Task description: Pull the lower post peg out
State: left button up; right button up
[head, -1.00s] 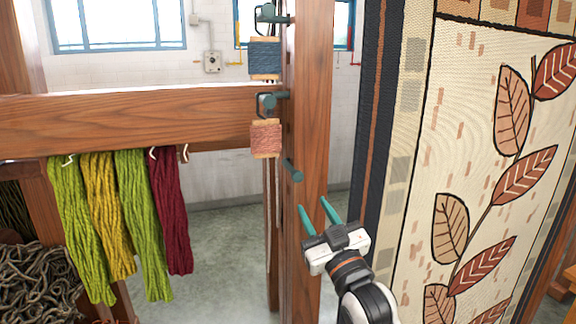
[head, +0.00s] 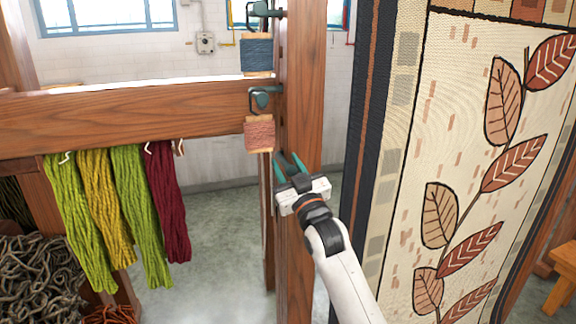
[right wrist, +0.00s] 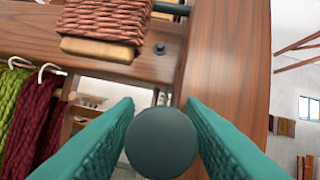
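The lower post peg is a dark, round-ended peg (right wrist: 160,143) seen end-on in the right wrist view. In the head view it is hidden behind my right gripper. My right gripper (head: 289,162) is at the wooden post (head: 301,105), just below the pink skein. Its two teal fingers stand apart, one on each side of the peg's end, and look open. I cannot tell whether either finger touches the peg. My left gripper is not in view.
Above are a pink skein (head: 259,134), a teal peg (head: 264,98) and a blue skein (head: 256,54). Green, yellow and dark red yarn (head: 168,205) hangs from the beam (head: 120,120) on the left. A leaf-patterned tapestry (head: 470,170) stands close on the right.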

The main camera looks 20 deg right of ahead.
grip_shut()
jog(key=a, duration=0.6)
jog(key=shift+b, duration=0.3)
jog(key=shift+s, duration=0.1)
jog(key=shift+c, duration=0.4)
grip_release()
jog(key=shift+a, duration=0.1)
jog(key=shift+o, duration=0.4)
jog(key=shift+a, duration=0.2)
jog(key=shift+d, duration=0.15)
